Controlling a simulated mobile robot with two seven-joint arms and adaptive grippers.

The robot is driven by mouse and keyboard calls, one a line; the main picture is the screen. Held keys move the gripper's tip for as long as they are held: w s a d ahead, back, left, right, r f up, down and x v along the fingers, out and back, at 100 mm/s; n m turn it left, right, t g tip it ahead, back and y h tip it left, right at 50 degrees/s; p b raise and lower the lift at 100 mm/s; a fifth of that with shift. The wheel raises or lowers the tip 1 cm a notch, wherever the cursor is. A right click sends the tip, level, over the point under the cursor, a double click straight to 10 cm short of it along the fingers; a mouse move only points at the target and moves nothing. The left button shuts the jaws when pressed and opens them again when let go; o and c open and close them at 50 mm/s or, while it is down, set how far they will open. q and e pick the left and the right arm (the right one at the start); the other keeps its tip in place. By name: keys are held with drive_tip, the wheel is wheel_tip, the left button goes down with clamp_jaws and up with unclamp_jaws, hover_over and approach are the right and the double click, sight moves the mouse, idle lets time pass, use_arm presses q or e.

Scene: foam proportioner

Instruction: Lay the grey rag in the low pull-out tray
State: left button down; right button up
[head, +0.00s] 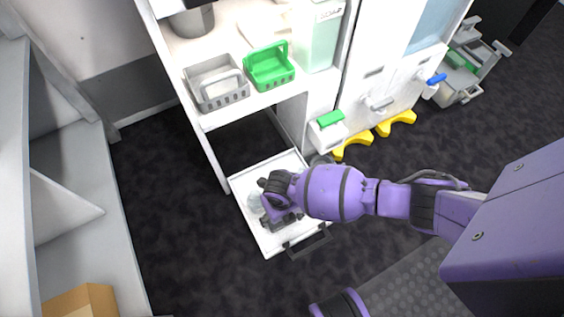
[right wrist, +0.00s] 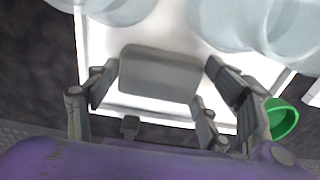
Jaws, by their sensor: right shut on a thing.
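The low pull-out tray (head: 247,186) is white, drawn out near the floor under the shelf, with a dark handle (head: 308,243) on its front. My right gripper (head: 279,199) is over the tray, pointing down into it. In the right wrist view its two fingers (right wrist: 158,88) are on either side of the grey rag (right wrist: 160,72), a flat grey block shape, and shut on it. The white tray floor (right wrist: 95,50) lies behind the rag; whether the rag touches it I cannot tell. In the head view the arm mostly hides the rag. My left gripper is not in view.
Clear round vessels (right wrist: 230,22) stand in the tray near the rag; one (head: 254,202) shows beside my gripper. A grey basket (head: 215,84) and a green basket (head: 269,67) sit on the shelf above. A cardboard box (head: 80,302) is at lower left. Dark floor left of the tray is clear.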

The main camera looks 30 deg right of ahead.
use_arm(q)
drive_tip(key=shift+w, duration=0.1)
use_arm(e)
drive_tip(key=shift+r, duration=0.1)
drive_tip(key=o, duration=1.1)
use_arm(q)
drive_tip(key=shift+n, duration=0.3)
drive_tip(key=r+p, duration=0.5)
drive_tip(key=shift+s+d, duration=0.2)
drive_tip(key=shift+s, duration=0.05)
use_arm(e)
wheel_tip(320, 180, up, 12)
drive_tip(key=shift+r, duration=0.1)
